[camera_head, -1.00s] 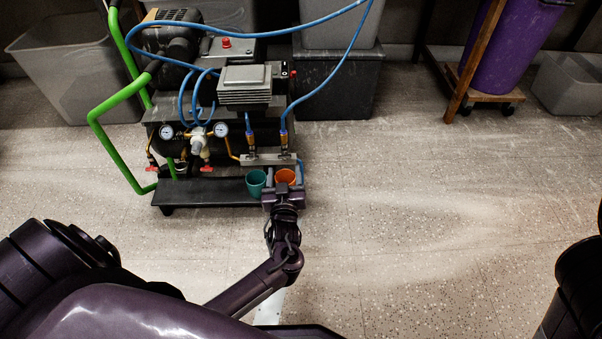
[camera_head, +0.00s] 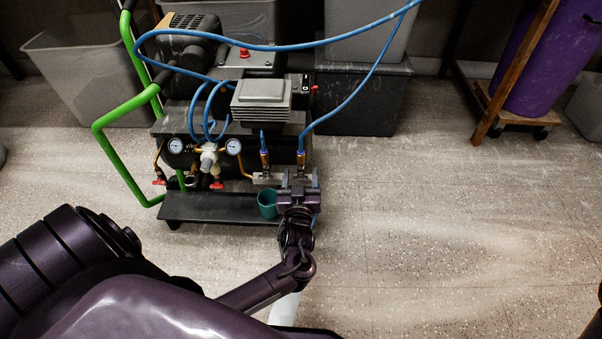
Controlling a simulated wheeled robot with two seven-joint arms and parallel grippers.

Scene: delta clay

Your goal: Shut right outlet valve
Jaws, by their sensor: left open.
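The compressor's outlet block (camera_head: 268,179) is a pale metal bar with two brass outlets and blue hoses. The right outlet (camera_head: 301,160) stands upright above my left gripper; its valve handle cannot be made out. The left outlet (camera_head: 265,160) is beside it. My left gripper (camera_head: 299,175) is open, fingers pointing up toward the block below the right outlet. Its fingers hide part of the block, and contact cannot be told. My right gripper is not in view.
A teal cup (camera_head: 267,204) stands on the compressor's dark shelf (camera_head: 215,207), just left of my left gripper. Two gauges and red-handled fittings (camera_head: 216,184) are farther left. A green handle (camera_head: 118,160) bounds the left side. Open floor (camera_head: 430,210) lies to the right.

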